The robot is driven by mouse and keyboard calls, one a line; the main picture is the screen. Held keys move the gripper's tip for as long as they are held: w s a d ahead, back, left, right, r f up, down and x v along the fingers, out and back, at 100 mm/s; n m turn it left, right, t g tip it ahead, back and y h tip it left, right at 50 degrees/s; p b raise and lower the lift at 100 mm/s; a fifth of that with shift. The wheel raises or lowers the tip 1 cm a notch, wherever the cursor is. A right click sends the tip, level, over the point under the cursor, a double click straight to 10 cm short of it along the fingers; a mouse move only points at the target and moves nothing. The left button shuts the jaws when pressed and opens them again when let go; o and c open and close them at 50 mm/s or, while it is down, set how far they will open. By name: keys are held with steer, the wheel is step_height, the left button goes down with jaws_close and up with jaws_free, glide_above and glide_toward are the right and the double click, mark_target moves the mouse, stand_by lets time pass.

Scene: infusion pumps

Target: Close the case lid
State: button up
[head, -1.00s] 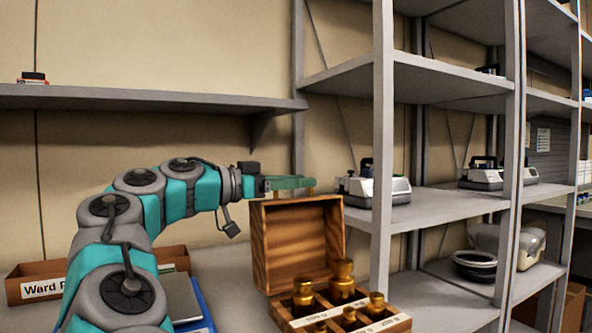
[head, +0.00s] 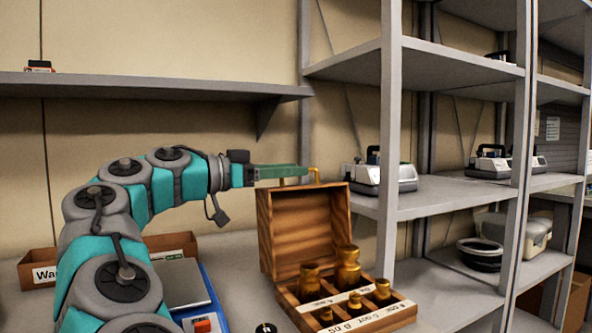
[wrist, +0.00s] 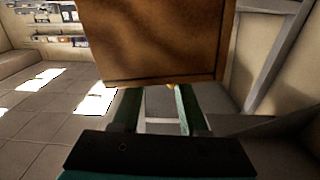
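The wooden case (head: 378,322) stands on the worktop with its lid (head: 305,232) open and upright at the back. Brass weights (head: 347,268) of several sizes sit in the case. My gripper (head: 300,176) is at the top edge of the lid, its green fingers level and pointing right. In the wrist view the lid (wrist: 155,40) fills the upper middle, in front of my gripper (wrist: 157,92). The two fingers are apart with nothing visibly held between them. The lid hides the fingertips there, and I cannot tell whether they touch it.
A grey shelf rack (head: 392,150) stands close on the right, with devices (head: 380,178) on its shelves. A wall shelf (head: 150,86) runs above my arm. A cardboard box (head: 40,273) and a flat scale (head: 182,283) are on the worktop at left.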

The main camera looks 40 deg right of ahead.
mark_target(261, 189)
steer(key=shift+p+v, duration=0.5)
steer(key=shift+v, duration=2.25)
steer(key=shift+a, duration=0.2)
